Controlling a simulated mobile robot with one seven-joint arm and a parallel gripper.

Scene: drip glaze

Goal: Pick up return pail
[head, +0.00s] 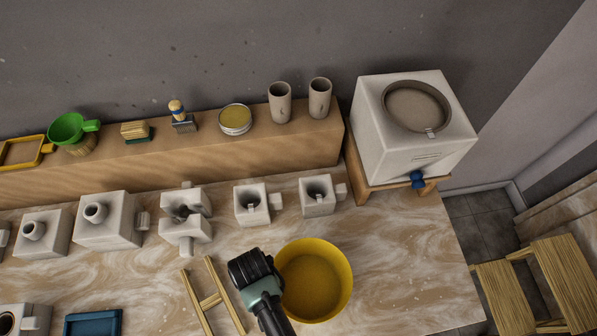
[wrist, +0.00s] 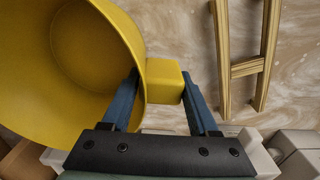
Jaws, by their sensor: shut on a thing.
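The return pail (head: 318,284) is a yellow round bucket on the marbled table in the head view, at the lower middle. In the wrist view its open bowl (wrist: 88,58) fills the upper left, and it looks empty. A yellow block-like handle (wrist: 164,78) sticks out from its side. My gripper (wrist: 160,90) is shut on this handle, one blue finger on each side of it. In the head view my gripper (head: 254,275) is at the pail's left side, and its fingertips are hidden there. I cannot tell whether the pail touches the table.
A wooden rack (head: 211,299) lies just left of my gripper. White moulds (head: 316,195) stand in a row behind the pail. A white tank (head: 412,130) with a blue tap stands at the back right. The table right of the pail (head: 405,265) is clear.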

